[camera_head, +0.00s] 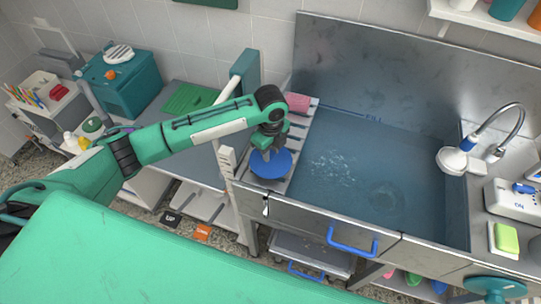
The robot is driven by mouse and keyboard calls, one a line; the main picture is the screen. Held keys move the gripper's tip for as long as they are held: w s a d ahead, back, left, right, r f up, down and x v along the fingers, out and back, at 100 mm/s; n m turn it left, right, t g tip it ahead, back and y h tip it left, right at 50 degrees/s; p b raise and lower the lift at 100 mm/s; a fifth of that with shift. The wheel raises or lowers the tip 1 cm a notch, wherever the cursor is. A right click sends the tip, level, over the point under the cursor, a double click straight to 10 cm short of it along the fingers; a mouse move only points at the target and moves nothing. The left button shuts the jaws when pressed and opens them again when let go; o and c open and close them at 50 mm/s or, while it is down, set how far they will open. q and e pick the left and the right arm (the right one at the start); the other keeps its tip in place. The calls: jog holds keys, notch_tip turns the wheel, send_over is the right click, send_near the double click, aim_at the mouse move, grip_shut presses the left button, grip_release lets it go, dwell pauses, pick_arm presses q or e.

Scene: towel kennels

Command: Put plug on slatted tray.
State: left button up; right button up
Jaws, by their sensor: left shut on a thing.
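The plug (271,166) is a round blue disc at the left end of the sink. My left gripper (267,151) is shut on it from above. The slatted tray (298,138) is a pale slatted rack along the sink's left edge, and the plug is over its front part. I cannot tell whether the plug touches the slats. The gripper and plug hide part of the tray. My right gripper is not in view.
A pink block (297,102) lies at the tray's back end. The steel sink (372,168) to the right holds water. A faucet (505,125) and a yellow-green sponge (507,238) are farther right. A grey counter with a green mat (190,98) is left.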

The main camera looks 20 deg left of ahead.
aim_at(271, 153)
pick_arm(q)
notch_tip(271, 153, down, 4)
jog(key=shift+r+p, duration=0.25)
jog(key=shift+p, duration=0.15)
jog(key=shift+f, duration=0.2)
jog(key=o, duration=1)
jog(key=shift+r+b, duration=0.3)
jog(key=shift+r, duration=0.3)
notch_tip(271, 153, up, 11)
jog(key=b, duration=0.3)
jog(key=shift+r, duration=0.1)
